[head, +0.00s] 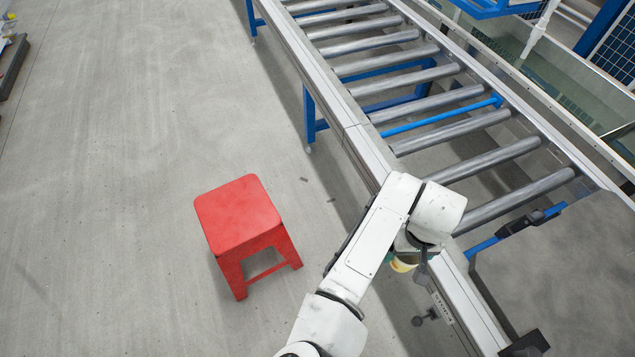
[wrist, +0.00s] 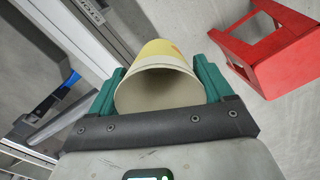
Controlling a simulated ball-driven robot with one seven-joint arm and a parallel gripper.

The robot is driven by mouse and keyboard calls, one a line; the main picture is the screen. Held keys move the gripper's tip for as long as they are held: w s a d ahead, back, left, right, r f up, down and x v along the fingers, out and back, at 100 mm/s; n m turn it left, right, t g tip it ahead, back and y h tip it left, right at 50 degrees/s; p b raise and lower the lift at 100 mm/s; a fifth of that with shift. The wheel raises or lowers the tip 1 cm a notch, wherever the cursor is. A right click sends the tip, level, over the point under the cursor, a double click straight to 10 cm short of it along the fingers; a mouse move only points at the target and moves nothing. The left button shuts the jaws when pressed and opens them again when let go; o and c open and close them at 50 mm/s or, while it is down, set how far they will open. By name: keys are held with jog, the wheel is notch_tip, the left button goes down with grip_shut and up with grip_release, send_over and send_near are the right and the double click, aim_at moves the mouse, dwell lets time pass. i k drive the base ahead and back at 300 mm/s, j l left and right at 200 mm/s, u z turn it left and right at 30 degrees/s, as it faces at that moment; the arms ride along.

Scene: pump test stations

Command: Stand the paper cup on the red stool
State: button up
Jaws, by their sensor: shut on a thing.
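The paper cup (wrist: 158,72), pale with a yellow part, is between the green fingers of my gripper (wrist: 160,88) in the wrist view. The fingers are shut on its sides, and its open mouth faces the camera. In the head view a small part of the cup (head: 402,265) shows below my wrist, mostly hidden by my arm. The red stool (head: 238,210) stands upright on the floor left of my arm, its square top bare. It also shows at the upper right of the wrist view (wrist: 285,55), apart from the cup.
A roller conveyor (head: 400,70) with blue legs runs from the top to the lower right, close to my arm. A grey box-like surface (head: 555,275) is at the lower right. The concrete floor (head: 110,180) left of and around the stool is clear.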

aim_at(253, 213)
jog(key=i+j+u, duration=0.2)
jog(key=i+u, duration=0.6)
jog(key=i, duration=0.55)
jog(key=j, duration=0.05)
